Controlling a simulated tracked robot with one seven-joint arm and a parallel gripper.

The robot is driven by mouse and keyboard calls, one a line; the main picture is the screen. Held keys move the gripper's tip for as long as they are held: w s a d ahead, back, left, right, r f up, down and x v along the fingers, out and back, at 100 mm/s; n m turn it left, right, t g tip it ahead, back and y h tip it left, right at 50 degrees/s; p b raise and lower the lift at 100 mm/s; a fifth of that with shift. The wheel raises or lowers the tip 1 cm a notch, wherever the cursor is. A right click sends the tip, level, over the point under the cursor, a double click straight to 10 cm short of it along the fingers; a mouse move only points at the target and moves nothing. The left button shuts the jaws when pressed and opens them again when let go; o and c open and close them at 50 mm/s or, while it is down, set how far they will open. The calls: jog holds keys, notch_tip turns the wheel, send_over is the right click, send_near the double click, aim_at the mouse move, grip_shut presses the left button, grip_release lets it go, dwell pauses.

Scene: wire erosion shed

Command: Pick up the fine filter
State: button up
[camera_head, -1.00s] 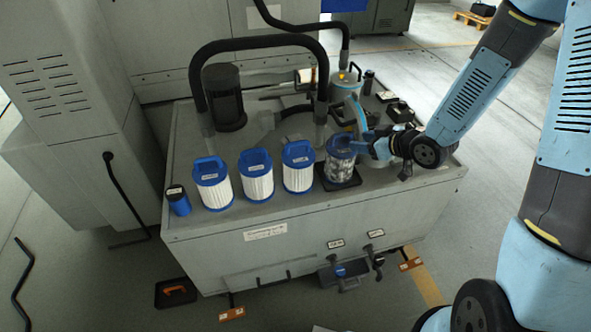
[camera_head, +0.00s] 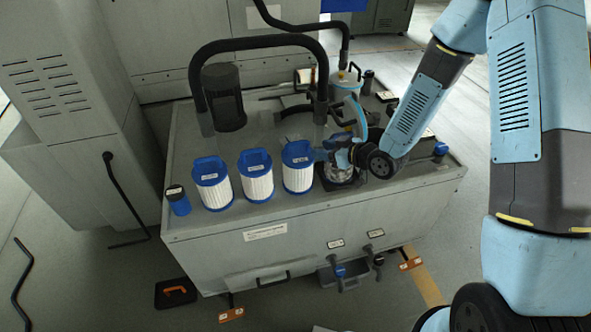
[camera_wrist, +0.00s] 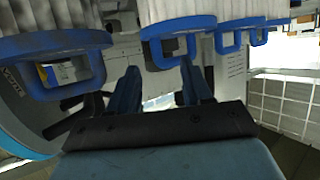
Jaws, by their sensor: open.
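Three white pleated filters with blue handled tops stand in a row on the grey tank: left (camera_head: 212,186), middle (camera_head: 256,180) and right (camera_head: 298,171). A fourth, greyish filter (camera_head: 340,176) stands on a black pad to their right, mostly hidden by my gripper. The labels are too small to read, so I cannot tell which is the fine filter. My gripper (camera_head: 322,154) is open and empty, beside the right white filter's top. In the wrist view its two blue fingers (camera_wrist: 160,84) are apart, with a blue handle (camera_wrist: 178,46) just beyond their tips.
A blue canister (camera_head: 178,201) with a black cap stands at the tank's left front corner. A dark cylinder (camera_head: 224,98) and a black hose (camera_head: 255,41) rise behind the filters. A light blue pump-like device (camera_head: 346,88) stands close behind my gripper.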

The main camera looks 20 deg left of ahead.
aim_at(298, 165)
jog(key=shift+x, duration=2.75)
jog(key=shift+w+d+f, duration=0.1)
jog(key=shift+f, duration=0.05)
jog(key=shift+c, duration=0.3)
grip_shut()
